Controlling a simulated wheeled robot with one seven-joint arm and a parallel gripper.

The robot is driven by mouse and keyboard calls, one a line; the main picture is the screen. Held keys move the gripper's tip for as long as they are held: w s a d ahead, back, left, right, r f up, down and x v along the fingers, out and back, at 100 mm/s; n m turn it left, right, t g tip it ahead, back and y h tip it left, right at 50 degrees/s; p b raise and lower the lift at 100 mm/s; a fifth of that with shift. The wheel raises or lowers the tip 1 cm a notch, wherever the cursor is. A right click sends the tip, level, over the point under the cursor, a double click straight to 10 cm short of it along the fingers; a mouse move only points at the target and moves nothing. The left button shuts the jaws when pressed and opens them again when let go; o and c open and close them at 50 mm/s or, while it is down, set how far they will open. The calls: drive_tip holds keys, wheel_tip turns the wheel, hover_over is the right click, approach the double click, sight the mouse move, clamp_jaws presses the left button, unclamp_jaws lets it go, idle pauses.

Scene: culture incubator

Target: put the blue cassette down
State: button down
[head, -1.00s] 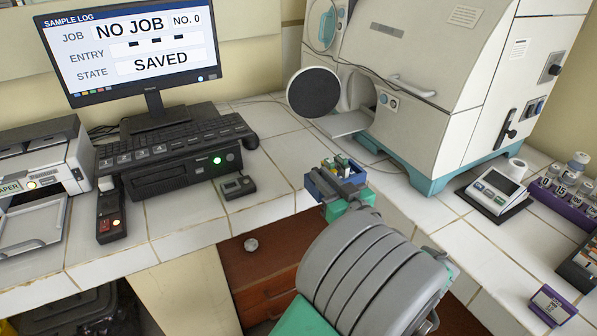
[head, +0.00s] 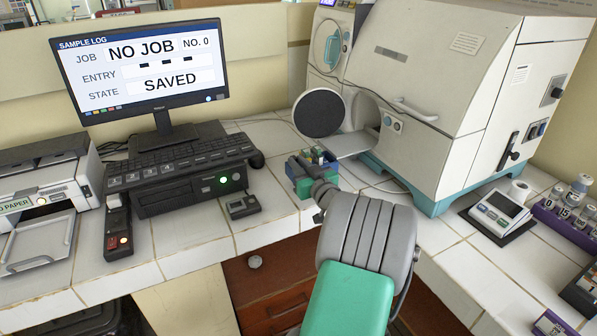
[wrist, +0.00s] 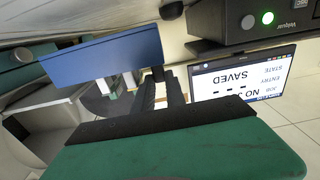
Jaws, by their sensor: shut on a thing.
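I cannot tell whether the cassette touches the counter.
The white tiled counter (head: 275,205) has some free room around the small dark device (head: 241,206). The black console (head: 190,190) and monitor (head: 145,65) stand left. The incubator (head: 440,90), its round door (head: 320,113) open over a small shelf (head: 347,146), stands behind right.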

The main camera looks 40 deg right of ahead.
drive_tip(key=shift+f, duration=1.7)
drive_tip(key=shift+f, duration=0.1)
drive_tip(key=shift+f, duration=0.15)
drive_tip(key=c, duration=1.4)
unclamp_jaws()
drive_tip(key=shift+o, duration=0.2)
